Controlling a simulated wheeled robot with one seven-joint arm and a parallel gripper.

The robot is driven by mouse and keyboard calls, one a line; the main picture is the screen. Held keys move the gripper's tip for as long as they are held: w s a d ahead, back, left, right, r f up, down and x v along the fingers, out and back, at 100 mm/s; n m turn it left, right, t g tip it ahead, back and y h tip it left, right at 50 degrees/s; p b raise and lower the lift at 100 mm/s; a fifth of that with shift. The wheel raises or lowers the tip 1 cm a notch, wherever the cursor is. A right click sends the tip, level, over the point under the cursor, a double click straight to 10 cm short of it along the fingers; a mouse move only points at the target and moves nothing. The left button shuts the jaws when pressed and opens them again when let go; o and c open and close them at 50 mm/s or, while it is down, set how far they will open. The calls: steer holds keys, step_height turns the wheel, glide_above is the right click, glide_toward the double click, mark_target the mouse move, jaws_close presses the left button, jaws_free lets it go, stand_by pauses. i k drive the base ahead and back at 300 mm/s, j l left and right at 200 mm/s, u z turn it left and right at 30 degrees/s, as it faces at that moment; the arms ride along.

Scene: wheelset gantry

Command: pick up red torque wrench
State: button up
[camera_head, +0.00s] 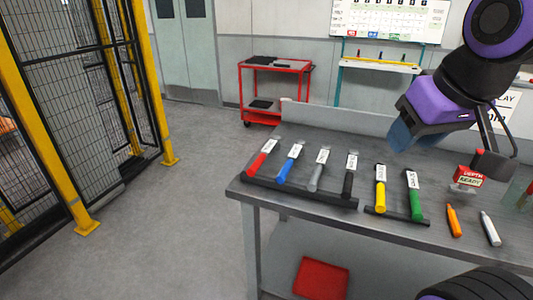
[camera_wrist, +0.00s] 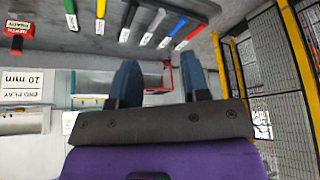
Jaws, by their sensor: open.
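The red torque wrench (camera_head: 260,158) lies on the grey workbench at the far left end of a row of coloured wrenches, on a black holder, with a white label. In the wrist view the red wrench (camera_wrist: 190,37) shows near the top, at the end of the row by the bench edge. My gripper (camera_head: 402,140) is above the back right part of the bench, well to the right of the red wrench. In the wrist view its two blue fingers (camera_wrist: 162,82) are apart with nothing between them.
A red box (camera_head: 468,177), an orange marker (camera_head: 454,221) and a white marker (camera_head: 490,228) are at right. A yellow-framed fence (camera_head: 80,100) stands left; floor between is clear.

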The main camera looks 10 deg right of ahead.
mark_target(274, 144)
steer(key=i+j, duration=0.6)
steer(key=j, duration=0.25)
steer(key=i+j+z, duration=0.1)
steer(key=i+j, duration=0.15)
steer(key=j, duration=0.15)
steer(key=i+j, duration=0.3)
steer(key=j, duration=0.15)
steer(key=i+j, duration=0.3)
steer(key=j, duration=0.15)
